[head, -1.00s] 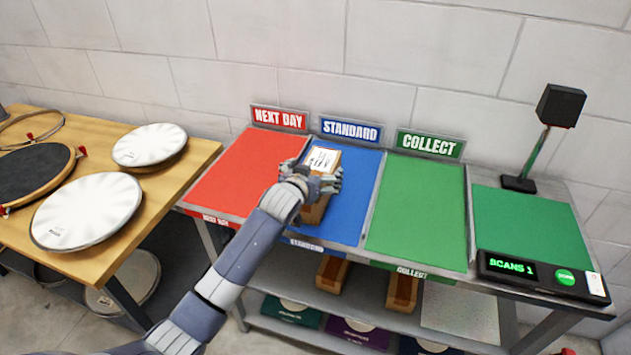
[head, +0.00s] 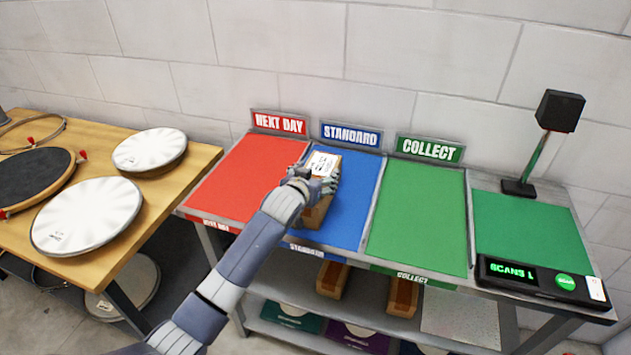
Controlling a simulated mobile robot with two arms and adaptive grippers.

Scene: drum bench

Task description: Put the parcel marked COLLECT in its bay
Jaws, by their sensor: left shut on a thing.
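A brown parcel (head: 321,214) with a white label on top is at the blue STANDARD bay (head: 350,222). The label's print is too small to read. My left gripper (head: 318,184) is shut on the parcel, and its fingers hide part of it. I cannot tell whether the parcel touches the blue surface. The green COLLECT bay (head: 418,215), right of the blue one under its COLLECT sign (head: 430,149), is empty. My right gripper is not in view.
The red NEXT DAY bay (head: 248,175) is empty. Right of COLLECT are a green scan mat (head: 526,228), a black scanner on a stand (head: 559,110) and a console reading SCANS 1 (head: 540,277). Brown boxes (head: 403,297) sit on the shelf below. A wooden table (head: 185,187) with drumheads stands left.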

